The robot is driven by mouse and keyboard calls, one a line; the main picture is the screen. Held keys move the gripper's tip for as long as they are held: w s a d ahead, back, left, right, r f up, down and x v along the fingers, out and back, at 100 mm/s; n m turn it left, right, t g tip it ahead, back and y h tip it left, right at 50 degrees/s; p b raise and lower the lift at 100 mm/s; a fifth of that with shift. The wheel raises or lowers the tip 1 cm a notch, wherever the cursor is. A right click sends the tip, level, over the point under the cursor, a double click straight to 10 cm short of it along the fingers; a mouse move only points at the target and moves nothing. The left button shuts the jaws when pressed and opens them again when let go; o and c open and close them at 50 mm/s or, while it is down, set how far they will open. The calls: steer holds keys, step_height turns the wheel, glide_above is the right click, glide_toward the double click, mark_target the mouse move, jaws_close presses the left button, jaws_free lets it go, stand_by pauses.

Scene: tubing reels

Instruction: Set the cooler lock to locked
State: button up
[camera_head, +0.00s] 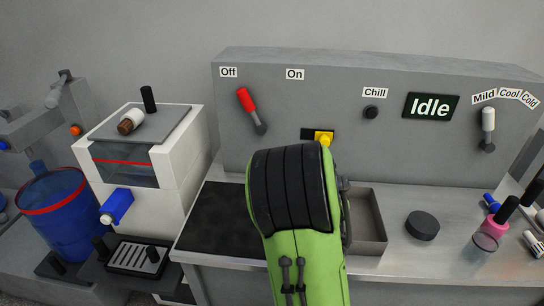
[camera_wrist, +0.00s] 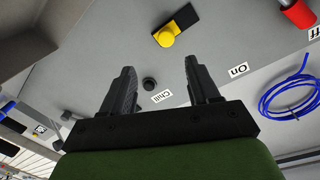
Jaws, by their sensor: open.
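The gray control panel (camera_head: 350,147) carries a small yellow knob (camera_head: 324,138) on a black plate (camera_head: 309,134), probably the cooler lock; I see no lock label. In the wrist view the yellow knob (camera_wrist: 167,37) sits at one end of the black plate (camera_wrist: 186,16). My gripper (camera_wrist: 159,65) is open and empty, its fingers pointing towards the panel. The knob lies beyond the fingertips, apart from them and roughly in line with the gap. In the head view my green and black arm stands just below the knob and hides my gripper.
The panel has a red lever (camera_head: 246,101) tilted towards "Off", a round black Chill button (camera_head: 370,112), an "Idle" display (camera_head: 430,107) and a white-tipped lever (camera_head: 488,126). A blue tubing coil (camera_wrist: 291,98) shows right in the wrist view. A black disc (camera_head: 422,226) lies on the bench.

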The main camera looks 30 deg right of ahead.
steer(key=shift+t, duration=0.3)
steer(key=p+x, duration=0.1)
steer(key=x, duration=0.4)
steer(key=p+x, duration=0.1)
steer(key=x, duration=0.4)
steer(key=p+x, duration=0.1)
steer(key=x, duration=0.5)
steer(key=shift+a+r, duration=0.1)
steer(key=shift+r, duration=0.15)
jaws_close()
